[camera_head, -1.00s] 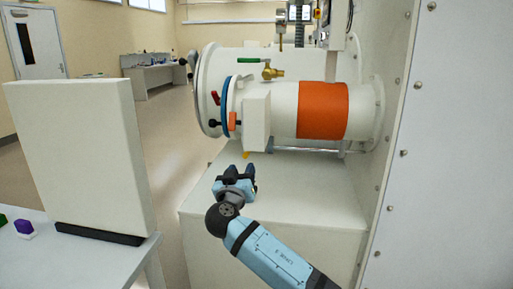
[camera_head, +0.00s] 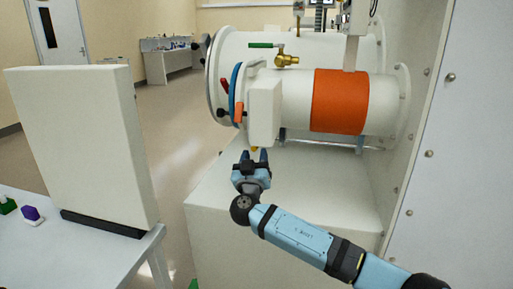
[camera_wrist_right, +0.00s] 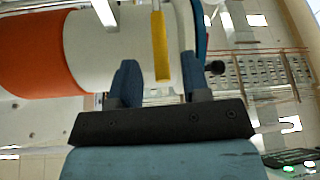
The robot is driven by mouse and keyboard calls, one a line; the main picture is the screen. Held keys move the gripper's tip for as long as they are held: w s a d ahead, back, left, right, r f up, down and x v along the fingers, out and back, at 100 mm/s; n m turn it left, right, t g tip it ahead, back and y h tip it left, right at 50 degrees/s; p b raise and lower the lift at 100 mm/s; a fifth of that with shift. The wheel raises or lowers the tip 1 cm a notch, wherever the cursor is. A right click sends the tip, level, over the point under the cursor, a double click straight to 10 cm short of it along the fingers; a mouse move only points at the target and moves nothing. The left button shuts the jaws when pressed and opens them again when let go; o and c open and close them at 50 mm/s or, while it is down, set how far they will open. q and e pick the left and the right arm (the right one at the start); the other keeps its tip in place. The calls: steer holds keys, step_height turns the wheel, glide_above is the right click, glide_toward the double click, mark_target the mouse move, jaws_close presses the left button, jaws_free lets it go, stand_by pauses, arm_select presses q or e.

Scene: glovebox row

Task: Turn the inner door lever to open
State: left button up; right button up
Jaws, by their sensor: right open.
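The airlock is a white horizontal cylinder (camera_head: 296,98) with an orange band (camera_head: 340,101). A white box (camera_head: 264,112) sits on its near side, and a small yellow lever (camera_head: 254,149) sticks out below the box. In the right wrist view the yellow lever (camera_wrist_right: 160,45) is a long upright bar. My right gripper (camera_head: 254,158) is open just below it, fingers pointing up. In the wrist view the lever lies between the lines of the two fingers (camera_wrist_right: 160,78), with no clear contact. My left gripper is out of view.
A red lever (camera_head: 224,84), an orange handle (camera_head: 239,112) and a green-handled brass valve (camera_head: 285,61) are close by on the airlock. A white ledge (camera_head: 300,190) lies below. A riveted wall (camera_head: 450,150) bounds the right. A white panel (camera_head: 85,145) stands on the left table.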

steer(key=shift+x, duration=2)
jaws_close()
